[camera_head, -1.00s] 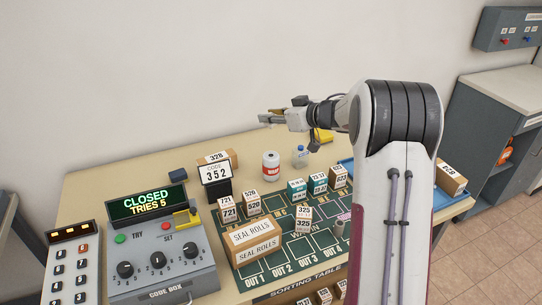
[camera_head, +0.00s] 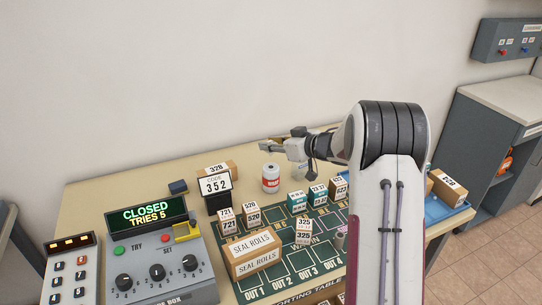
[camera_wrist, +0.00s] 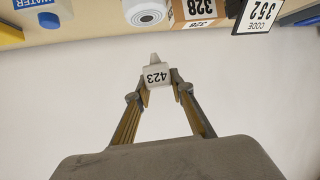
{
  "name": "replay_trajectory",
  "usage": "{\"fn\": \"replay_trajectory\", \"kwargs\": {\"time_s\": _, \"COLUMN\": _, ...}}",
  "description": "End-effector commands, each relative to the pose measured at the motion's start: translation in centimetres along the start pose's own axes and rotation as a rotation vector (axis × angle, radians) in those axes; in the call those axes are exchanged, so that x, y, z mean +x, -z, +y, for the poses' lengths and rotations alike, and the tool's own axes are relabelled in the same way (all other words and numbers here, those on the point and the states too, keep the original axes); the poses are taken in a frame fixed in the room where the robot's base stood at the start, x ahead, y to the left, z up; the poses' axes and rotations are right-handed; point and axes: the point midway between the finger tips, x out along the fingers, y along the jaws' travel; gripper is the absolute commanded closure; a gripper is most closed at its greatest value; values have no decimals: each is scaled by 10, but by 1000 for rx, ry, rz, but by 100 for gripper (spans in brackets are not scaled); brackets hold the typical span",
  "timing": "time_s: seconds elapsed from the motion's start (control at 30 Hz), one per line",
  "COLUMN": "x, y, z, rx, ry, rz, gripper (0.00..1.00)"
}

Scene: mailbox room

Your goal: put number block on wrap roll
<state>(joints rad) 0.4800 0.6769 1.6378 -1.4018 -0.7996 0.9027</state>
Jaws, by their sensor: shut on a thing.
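My gripper (camera_head: 268,145) is shut on a small white number block (camera_wrist: 157,77) marked 423, which appears between the fingertips in the wrist view (camera_wrist: 159,90). The block is hard to make out in the head view. The wrap roll, which I take to be the white cylinder with a red label (camera_head: 270,178), stands upright on the table. Its round top with a dark centre shows at the top of the wrist view (camera_wrist: 146,13). The gripper is raised above the table near the roll, and the block is apart from it.
A carton marked 328 (camera_head: 217,168) and a code stand showing 352 (camera_head: 216,185) stand left of the roll. Several number blocks (camera_head: 297,201) and a seal rolls box (camera_head: 255,250) sit on the green mat. A code box (camera_head: 157,264) stands at left.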

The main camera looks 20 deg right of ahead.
Motion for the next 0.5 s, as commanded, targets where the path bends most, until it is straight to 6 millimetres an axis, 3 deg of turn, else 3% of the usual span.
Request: {"fn": "replay_trajectory", "kwargs": {"time_s": 0.5, "x": 4, "y": -10, "z": 0, "rx": 1, "ry": 1, "rz": -1, "gripper": 92}}
